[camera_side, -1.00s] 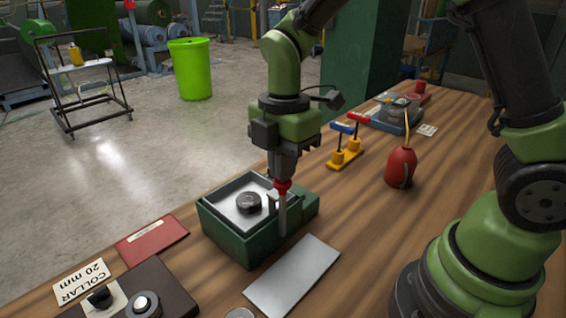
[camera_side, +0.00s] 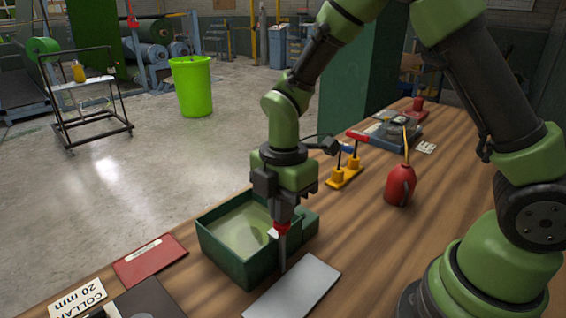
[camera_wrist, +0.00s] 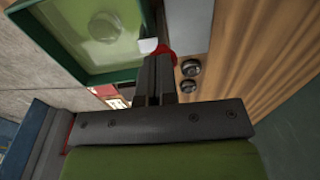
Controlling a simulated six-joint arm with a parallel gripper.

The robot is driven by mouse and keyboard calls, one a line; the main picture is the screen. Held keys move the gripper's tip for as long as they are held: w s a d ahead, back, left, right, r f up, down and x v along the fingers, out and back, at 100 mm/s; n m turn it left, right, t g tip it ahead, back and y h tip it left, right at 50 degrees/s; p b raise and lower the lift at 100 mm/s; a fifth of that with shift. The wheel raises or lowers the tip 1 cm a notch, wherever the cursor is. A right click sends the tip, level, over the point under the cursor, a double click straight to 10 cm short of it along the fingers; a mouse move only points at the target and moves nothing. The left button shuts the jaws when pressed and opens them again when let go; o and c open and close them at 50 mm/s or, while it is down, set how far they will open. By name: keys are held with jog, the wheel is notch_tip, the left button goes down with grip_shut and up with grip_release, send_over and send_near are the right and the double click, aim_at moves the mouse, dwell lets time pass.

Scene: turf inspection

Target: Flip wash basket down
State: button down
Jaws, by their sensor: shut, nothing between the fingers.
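The green wash tank (camera_side: 230,262) stands on the bench with pale, cloudy liquid showing inside. A blurred round part (camera_wrist: 104,27) shows through the liquid in the wrist view, so the basket appears lowered; its tray is not clearly visible. A lever with a red knob (camera_side: 281,229) is at the tank's right side, low down, and the knob also shows in the wrist view (camera_wrist: 164,51). My gripper (camera_side: 280,220) is shut and empty, pointing down right at the knob; it seems to touch it, but contact is partly hidden.
A grey plate (camera_side: 292,289) lies right of the tank. A red booklet (camera_side: 150,260) and collar card (camera_side: 77,299) lie at left. Yellow clamps (camera_side: 346,170), a red oil can (camera_side: 400,185) and a blue tray (camera_side: 390,132) stand farther back. Bench wood around the oil can is clear.

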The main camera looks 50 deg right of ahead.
notch_tip(320, 180, up, 14)
jog(key=shift+w+d, duration=0.2)
jog(key=shift+d, duration=0.15)
jog(key=s+d+r+m+t, duration=0.1)
jog(key=s+r+m+t, duration=0.1)
jog(key=s+m, duration=0.5)
jog(key=s+d+r+m+t+y, duration=0.1)
jog(key=s+m+t, duration=0.4)
jog(key=m, duration=1)
jog(key=s+d+r, duration=0.1)
jog(key=s, duration=0.1)
jog(key=shift+s, duration=0.35)
jog(key=shift+r, duration=0.1)
